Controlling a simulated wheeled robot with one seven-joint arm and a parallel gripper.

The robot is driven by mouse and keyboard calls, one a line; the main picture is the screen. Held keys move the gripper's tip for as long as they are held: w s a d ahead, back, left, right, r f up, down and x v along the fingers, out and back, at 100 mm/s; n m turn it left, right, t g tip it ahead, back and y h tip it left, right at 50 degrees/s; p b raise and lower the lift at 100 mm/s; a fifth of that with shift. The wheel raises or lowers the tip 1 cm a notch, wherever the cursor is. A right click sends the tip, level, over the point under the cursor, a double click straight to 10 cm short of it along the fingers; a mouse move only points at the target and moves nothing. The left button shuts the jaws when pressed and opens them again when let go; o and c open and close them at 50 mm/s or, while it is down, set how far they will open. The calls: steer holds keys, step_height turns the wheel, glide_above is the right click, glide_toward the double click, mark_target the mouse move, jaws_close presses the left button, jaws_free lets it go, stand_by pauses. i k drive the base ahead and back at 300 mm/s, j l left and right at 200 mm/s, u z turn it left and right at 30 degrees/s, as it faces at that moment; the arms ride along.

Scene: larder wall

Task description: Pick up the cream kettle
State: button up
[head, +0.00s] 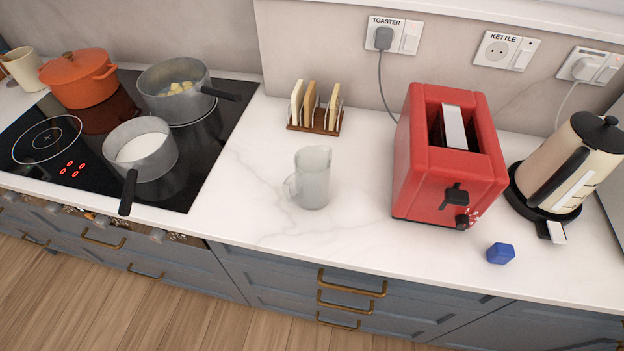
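The cream kettle (561,169) stands upright at the far right of the worktop, with a black lid, a black handle facing the front left and a pale strip on its side. It sits on a black base (519,197) with a light-coloured switch tab at the front. My gripper is not in view.
A red toaster (430,167) stands left of the kettle, with a small blue object (500,253) in front. A glass jug (312,178) and a toast rack (315,122) are further left. A black hob (199,151) holds several pots. Worktop between hob and toaster is mostly clear.

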mark_target(559, 176)
steer(key=l+z, duration=0.35)
steer(key=l, duration=1.7)
steer(key=i+j, duration=0.35)
steer(key=j, duration=0.15)
